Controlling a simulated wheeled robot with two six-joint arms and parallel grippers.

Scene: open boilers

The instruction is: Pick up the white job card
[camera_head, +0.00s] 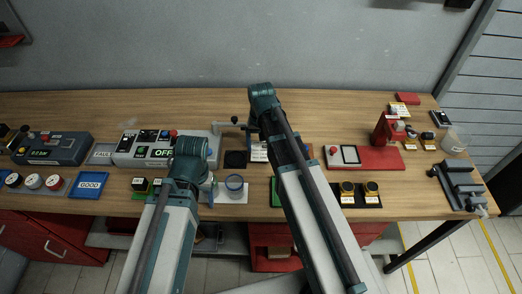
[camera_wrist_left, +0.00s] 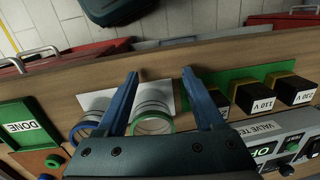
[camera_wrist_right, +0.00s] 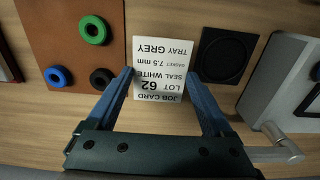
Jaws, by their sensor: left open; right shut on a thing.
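The white job card (camera_wrist_right: 165,60) lies between the fingers of my right gripper (camera_wrist_right: 158,72) in the right wrist view. The gripper is shut on it, one finger at each side edge. Its print reads LOT 62, SEAL WHITE, GASKET 7.5 mm, TRAY GREY. In the head view the card (camera_head: 259,154) is partly hidden by my right arm. Whether it touches the table cannot be told.
A brown board (camera_wrist_right: 62,25) with green, blue and black rings lies beside the card, and a black square pad (camera_wrist_right: 226,55) on its other side. A grey valve tester (camera_head: 135,158) stands left. A red stand (camera_head: 385,130) is at right.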

